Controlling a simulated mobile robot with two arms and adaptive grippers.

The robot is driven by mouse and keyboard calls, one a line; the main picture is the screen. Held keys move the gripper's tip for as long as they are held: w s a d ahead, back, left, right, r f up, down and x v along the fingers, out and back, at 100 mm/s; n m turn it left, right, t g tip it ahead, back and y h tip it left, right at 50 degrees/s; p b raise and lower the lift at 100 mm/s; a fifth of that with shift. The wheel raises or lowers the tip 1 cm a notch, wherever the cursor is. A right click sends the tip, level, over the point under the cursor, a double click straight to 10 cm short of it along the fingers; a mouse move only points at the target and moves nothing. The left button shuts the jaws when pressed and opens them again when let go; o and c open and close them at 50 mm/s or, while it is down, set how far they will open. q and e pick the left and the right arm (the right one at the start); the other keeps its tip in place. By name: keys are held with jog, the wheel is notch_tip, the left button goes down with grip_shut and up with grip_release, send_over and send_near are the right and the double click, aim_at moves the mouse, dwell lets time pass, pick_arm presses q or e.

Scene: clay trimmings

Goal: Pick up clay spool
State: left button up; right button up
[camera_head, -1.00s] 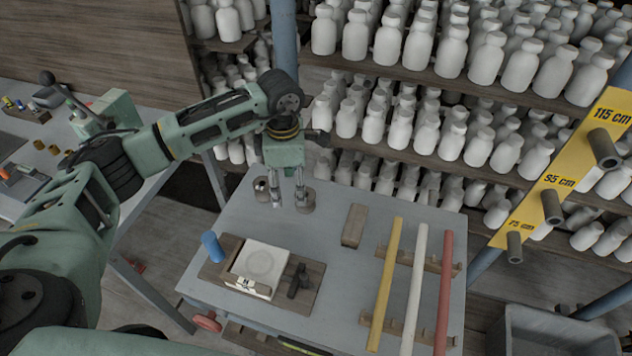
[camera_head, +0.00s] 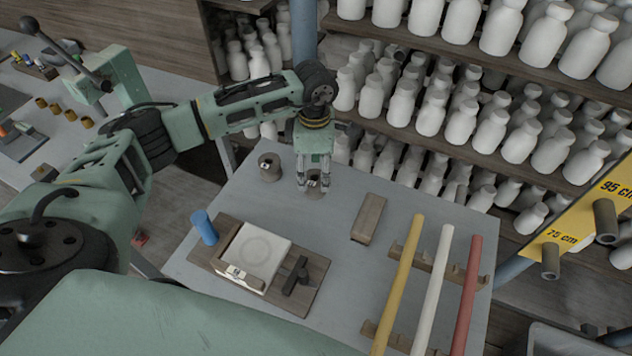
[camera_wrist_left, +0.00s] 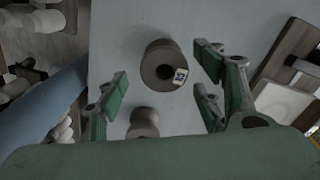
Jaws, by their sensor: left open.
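Two brown-grey clay spools stand upright at the far end of the grey table. One spool (camera_head: 316,194) is at my left gripper (camera_head: 313,186), partly hidden by its fingers. The other spool (camera_head: 269,170) stands apart to the left. My left gripper points down and is open and empty. In the left wrist view a spool with a small printed label (camera_wrist_left: 163,66) shows between the spread green-padded fingers (camera_wrist_left: 163,90), with gaps on both sides. The second spool (camera_wrist_left: 143,122) is nearer the palm and partly hidden. My right gripper is not in view.
On the table are a wooden board (camera_head: 313,270) with a white block (camera_head: 262,250), a blue cylinder (camera_head: 204,227), a wooden block (camera_head: 369,219) and yellow, white and red rods (camera_head: 435,280) on racks. Shelves of white bottles (camera_head: 405,104) rise close behind.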

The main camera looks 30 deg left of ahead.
aim_at(315, 175)
pick_arm(q)
notch_tip(315, 175, down, 5)
jog(key=shift+r+p, duration=0.2)
jog(key=shift+p, duration=0.7)
jog(key=shift+f, duration=0.25)
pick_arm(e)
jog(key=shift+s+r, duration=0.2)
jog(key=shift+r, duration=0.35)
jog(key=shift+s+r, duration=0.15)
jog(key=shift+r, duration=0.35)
pick_arm(q)
jog(key=shift+c, duration=0.4)
jog(key=c, duration=1.3)
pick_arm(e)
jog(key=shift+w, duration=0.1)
pick_arm(q)
jog(key=shift+r, duration=0.1)
